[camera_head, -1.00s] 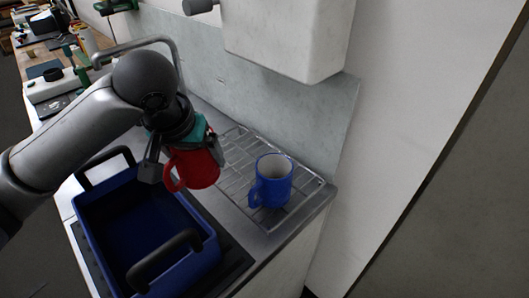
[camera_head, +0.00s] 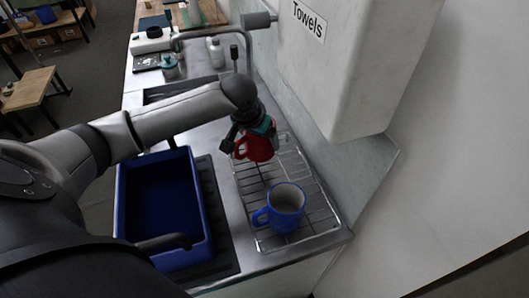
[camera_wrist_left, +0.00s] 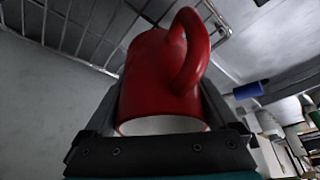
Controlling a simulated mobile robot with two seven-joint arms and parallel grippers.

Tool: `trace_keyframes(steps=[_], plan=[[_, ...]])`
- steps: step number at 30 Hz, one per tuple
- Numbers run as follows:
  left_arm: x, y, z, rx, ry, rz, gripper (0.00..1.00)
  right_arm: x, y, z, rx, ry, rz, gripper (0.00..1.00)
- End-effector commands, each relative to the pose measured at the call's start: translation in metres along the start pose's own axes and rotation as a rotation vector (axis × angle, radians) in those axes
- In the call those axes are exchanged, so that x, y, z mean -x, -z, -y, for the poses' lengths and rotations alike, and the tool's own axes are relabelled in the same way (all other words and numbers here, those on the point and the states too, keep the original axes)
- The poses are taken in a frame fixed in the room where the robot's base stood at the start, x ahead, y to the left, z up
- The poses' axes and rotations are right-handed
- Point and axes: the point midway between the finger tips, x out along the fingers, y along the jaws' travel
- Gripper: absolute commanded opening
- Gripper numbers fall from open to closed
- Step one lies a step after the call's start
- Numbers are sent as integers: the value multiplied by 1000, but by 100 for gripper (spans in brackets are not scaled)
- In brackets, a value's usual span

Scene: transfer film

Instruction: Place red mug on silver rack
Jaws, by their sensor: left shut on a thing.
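The red mug (camera_head: 260,149) hangs in my left gripper (camera_head: 254,132), over the far left part of the silver rack (camera_head: 248,184) in the head view. In the left wrist view the red mug (camera_wrist_left: 160,85) sits between the two dark fingers (camera_wrist_left: 165,125), its handle up and its pale mouth toward the camera. The rack's wires (camera_wrist_left: 62,32) show at the upper left there. I cannot tell whether the mug touches the rack. A blue mug (camera_head: 287,206) stands upright on the near part of the rack. My right gripper is not in view.
A white towel box (camera_head: 350,75) juts out above the rack's right side. Sink, faucet (camera_head: 200,35) and bottles (camera_head: 216,52) lie beyond. The rack's middle is partly free.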

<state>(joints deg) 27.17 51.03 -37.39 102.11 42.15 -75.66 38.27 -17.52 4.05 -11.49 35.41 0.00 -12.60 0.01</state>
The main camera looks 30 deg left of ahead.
Motion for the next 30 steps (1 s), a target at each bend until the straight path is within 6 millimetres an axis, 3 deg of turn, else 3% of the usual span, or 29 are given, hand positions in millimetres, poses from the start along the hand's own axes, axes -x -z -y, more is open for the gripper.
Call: trace_keyframes(steps=[11, 22, 23, 25, 30], plan=[[-37, -14, 0, 0, 0, -3, 0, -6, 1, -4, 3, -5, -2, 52], [-40, -16, 0, 0, -1, -4, 0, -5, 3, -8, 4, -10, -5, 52], [-40, -16, 0, -1, -1, -2, 94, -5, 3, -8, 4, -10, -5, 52], [-40, -16, 0, -1, -1, -2, 100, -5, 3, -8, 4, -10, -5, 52], [-40, -16, 0, -1, 0, -2, 100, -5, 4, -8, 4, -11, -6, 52]])
